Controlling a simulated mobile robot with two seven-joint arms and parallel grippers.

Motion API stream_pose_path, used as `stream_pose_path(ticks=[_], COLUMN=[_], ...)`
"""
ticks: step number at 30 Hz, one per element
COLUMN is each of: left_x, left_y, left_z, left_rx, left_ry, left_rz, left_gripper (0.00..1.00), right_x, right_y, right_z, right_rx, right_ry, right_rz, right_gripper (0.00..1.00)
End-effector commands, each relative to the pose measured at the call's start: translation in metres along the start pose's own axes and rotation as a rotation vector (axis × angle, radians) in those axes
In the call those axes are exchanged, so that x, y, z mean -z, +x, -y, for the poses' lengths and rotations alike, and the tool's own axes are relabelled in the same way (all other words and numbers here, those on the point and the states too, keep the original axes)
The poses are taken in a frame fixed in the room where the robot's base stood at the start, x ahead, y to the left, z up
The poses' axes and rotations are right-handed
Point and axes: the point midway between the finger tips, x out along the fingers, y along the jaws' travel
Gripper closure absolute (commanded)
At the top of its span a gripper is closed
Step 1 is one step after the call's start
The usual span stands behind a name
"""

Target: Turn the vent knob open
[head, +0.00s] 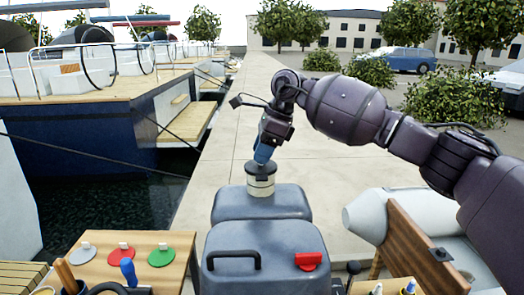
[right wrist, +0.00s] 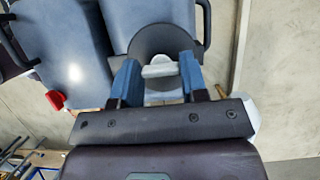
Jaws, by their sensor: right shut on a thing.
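A red knob (head: 308,261), which looks like the vent knob, sits on top of the nearer blue-grey can (head: 270,240), right of its black handle. It also shows at the left in the right wrist view (right wrist: 55,100). My right gripper (head: 263,160) is apart from it, over the farther can (head: 262,203). Its blue fingers (right wrist: 160,74) are closed around the pale bar (right wrist: 159,70) of a black round cap (right wrist: 150,42). In the head view the cap's dark top (head: 261,171) sits on a cream neck (head: 260,187). My left gripper is out of view.
A wooden table (head: 130,269) at left holds grey (head: 83,255), red (head: 122,261) and green (head: 161,258) discs. A brown board (head: 405,240) and a pale inflatable tube (head: 370,213) stand at right. The pavement (head: 222,150) behind the cans is clear.

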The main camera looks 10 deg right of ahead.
Motion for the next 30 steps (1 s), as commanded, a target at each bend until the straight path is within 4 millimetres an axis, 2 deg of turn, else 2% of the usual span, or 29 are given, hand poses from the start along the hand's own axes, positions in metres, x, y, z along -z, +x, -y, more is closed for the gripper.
stream_pose_path(ticks=[1,2,7,15,19,30], left_x=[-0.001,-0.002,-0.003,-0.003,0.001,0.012], left_y=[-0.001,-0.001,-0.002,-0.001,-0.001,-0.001], left_z=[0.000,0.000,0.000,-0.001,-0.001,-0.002], left_rx=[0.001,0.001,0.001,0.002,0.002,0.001], left_ry=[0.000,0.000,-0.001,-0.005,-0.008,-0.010], left_rz=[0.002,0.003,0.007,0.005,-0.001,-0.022], left_gripper=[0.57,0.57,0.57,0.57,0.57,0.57], right_x=[0.000,0.000,0.000,0.000,0.000,-0.001], right_y=[0.000,0.000,0.000,-0.001,-0.009,-0.074], right_z=[0.000,0.000,0.000,0.000,0.000,0.000], right_rx=[0.000,0.000,0.001,0.001,0.003,0.006], right_ry=[-0.001,-0.001,0.000,0.000,0.000,0.001], right_rz=[0.000,0.000,0.000,0.000,0.001,0.002], right_gripper=[0.84,0.58,0.34,0.34,0.34,0.34])
